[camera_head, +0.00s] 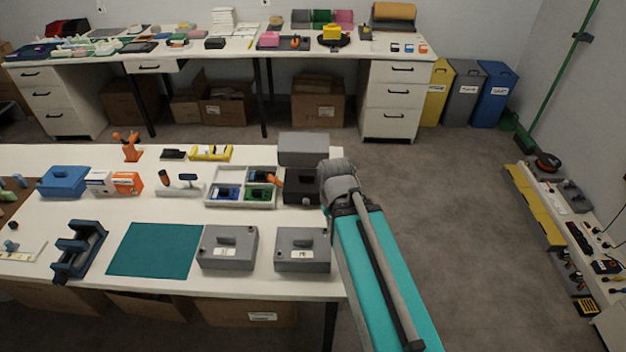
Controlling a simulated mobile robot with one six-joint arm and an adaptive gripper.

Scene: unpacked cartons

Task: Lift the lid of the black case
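The black case (301,190) stands on the white workbench (150,210), just right of the light grey divided tray (240,204). It is a dark, box-like shape, and its right side is partly covered by my arm. My arm reaches in from the lower right, and its grey wrist end is at the right edge of the case. My gripper's fingers cannot be made out against the wrist and the dark case. I cannot tell whether they touch the case or its lid.
A grey box (303,149) stands directly behind the case. An orange-and-black tool (266,177) lies in the tray, close to the case. A teal mat (154,249) lies clear at front left.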

